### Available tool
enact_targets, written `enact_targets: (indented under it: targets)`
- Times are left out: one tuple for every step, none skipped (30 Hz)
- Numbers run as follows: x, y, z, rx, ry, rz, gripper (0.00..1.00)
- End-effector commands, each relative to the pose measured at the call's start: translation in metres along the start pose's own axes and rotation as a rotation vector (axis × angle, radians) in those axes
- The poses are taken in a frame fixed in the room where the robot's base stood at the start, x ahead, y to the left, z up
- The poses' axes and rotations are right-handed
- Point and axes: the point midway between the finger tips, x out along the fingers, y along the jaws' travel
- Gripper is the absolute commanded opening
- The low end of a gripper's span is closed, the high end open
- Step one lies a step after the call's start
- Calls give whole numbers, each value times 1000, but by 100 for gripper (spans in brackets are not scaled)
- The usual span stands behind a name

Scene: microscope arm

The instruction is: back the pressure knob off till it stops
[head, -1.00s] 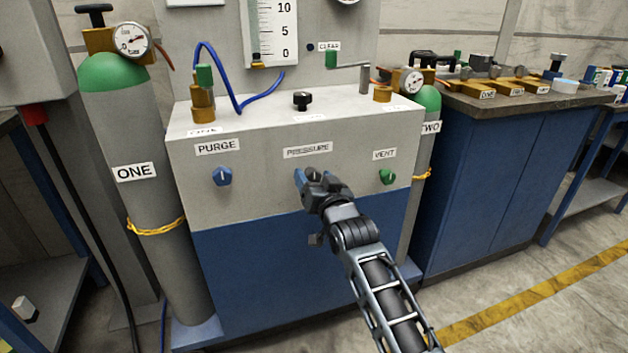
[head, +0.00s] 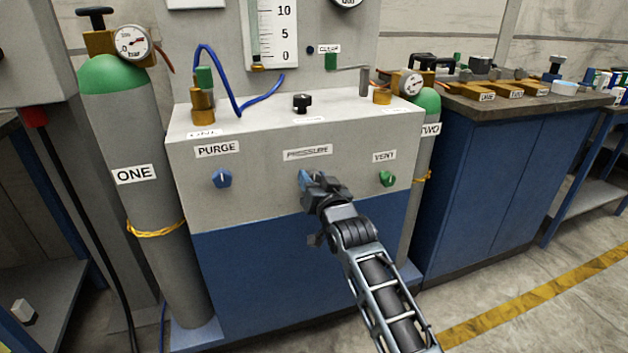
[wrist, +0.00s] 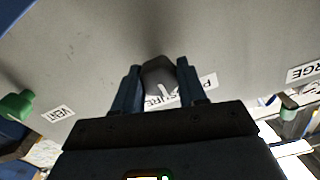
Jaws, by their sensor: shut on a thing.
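The pressure knob (wrist: 158,76) is a dark grey knob with a white pointer mark, on the grey front panel (head: 262,190) under the PRESSURE label (head: 307,152). In the wrist view it sits between the two blue fingers of my gripper (wrist: 158,68), which is shut on it. The label (wrist: 181,93) appears upside down there, partly covered by a finger. In the head view my gripper (head: 308,179) reaches the panel from the lower right and hides the knob.
A blue PURGE knob (head: 221,178) is to the left and a green VENT knob (head: 387,178) to the right, both clear of my gripper. Gas cylinder ONE (head: 135,200) stands left of the cabinet, cylinder TWO (head: 428,145) right. A black knob (head: 302,102) sits on top.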

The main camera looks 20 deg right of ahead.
Motion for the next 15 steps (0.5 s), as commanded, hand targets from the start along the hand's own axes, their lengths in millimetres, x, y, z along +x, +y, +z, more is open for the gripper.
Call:
enact_targets:
  targets:
    - [0,0,-1,-1,1,0,11]
    - [0,0,-1,-2,1,0,11]
    - [0,0,-1,-4,1,0,11]
    - [0,0,-1,-8,1,0,11]
    - [0,0,-1,-12,2,0,11]
    - [0,0,-1,-20,2,0,11]
    - [0,0,-1,-27,2,1,11]
    - [0,0,-1,-36,2,1,11]
    - [0,1,-1,-50,2,1,11]
    - [0,1,-1,-64,2,1,11]
    - [0,1,-1,-78,2,2,11]
    - [0,1,-1,-100,2,2,11]
    - [0,1,-1,-119,2,1,11]
    - [0,0,-1,-140,2,1,11]
    - [0,0,-1,-170,2,1,11]
